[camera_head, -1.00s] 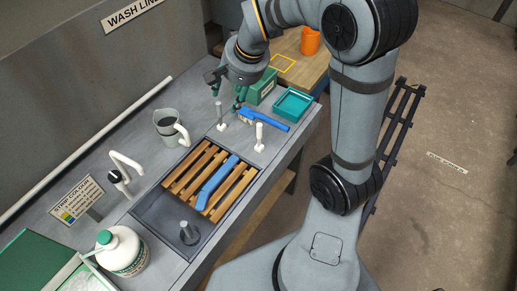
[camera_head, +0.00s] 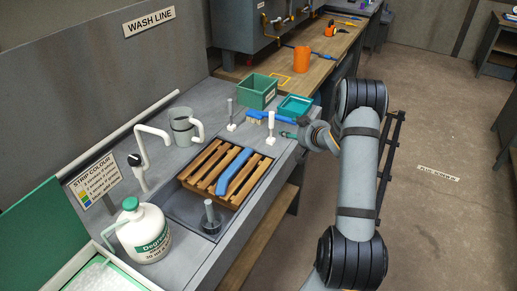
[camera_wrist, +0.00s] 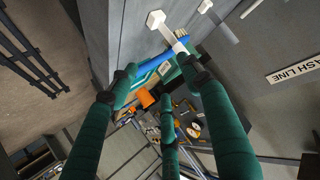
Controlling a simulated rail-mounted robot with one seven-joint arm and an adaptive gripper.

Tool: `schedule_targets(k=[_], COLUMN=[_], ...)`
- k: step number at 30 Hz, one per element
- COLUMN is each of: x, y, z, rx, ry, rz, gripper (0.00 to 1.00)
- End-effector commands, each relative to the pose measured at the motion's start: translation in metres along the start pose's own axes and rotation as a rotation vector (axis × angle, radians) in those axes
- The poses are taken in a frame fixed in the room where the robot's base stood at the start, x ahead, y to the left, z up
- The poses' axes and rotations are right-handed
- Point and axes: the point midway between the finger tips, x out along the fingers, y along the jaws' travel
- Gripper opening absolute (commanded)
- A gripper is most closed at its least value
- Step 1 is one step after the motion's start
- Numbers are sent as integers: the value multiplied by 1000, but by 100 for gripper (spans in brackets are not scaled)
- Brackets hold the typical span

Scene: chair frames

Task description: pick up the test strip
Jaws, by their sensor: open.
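I cannot make out a test strip in either current view. A green box (camera_head: 257,91) with a small label stands at the back of the grey counter; its inside is too small to read. My gripper (camera_head: 288,134) is at the counter's right edge, beside the white upright post (camera_head: 271,128) and in front of the teal tray (camera_head: 295,106). In the wrist view my gripper's green fingers (camera_wrist: 160,85) are spread apart with nothing visibly held between them. The blue brush (camera_wrist: 165,58) and the white post (camera_wrist: 165,27) show beyond the fingertips.
A sink with a wooden slat rack and blue handle (camera_head: 235,171) lies mid-counter. A grey jug (camera_head: 182,127), tap (camera_head: 143,150), white jug (camera_head: 143,232) and strip colour sign (camera_head: 96,181) stand left. An orange cup (camera_head: 302,58) is on the wooden bench behind.

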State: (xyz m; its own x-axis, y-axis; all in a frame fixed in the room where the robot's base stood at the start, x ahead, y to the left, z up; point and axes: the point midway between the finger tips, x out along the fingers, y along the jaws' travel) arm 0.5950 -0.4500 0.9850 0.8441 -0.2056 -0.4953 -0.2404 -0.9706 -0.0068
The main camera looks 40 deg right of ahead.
Motion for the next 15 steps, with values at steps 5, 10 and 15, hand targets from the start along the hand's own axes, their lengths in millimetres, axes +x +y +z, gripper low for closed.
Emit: schedule_targets(k=[5,10,15], x=[0,22,43], y=[-24,-31,-32], z=[-32,-40,-42], rx=[-63,-59,-58], ry=[117,129,129], rz=[-83,-94,-91], gripper=[48,48,48])
